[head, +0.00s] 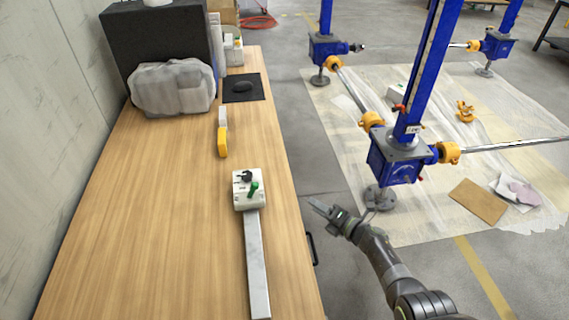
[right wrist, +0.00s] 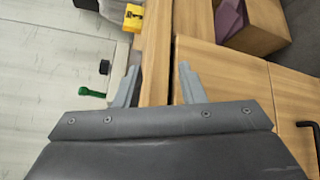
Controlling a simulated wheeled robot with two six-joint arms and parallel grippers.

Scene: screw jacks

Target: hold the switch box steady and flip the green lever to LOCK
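The switch box (head: 249,192) is a small pale box on the wooden table, at the far end of a long grey metal bar. On its top are a green lever (head: 254,187) and a black knob (head: 244,175). In the right wrist view the green lever (right wrist: 92,92) and black knob (right wrist: 104,67) show left of the fingers. My right gripper (head: 322,208) is beside the table's right edge, to the right of the box and apart from it. Its two fingers (right wrist: 157,85) are spread and empty. My left gripper is not in view. Lever markings are too small to read.
The grey bar (head: 256,265) runs toward the table's near edge. A yellow-handled tool (head: 222,143) lies beyond the box. A plastic-wrapped bundle (head: 173,87) and a black mat (head: 243,88) are farther back. A blue screw jack (head: 396,155) stands on the floor at right. The table left of the box is clear.

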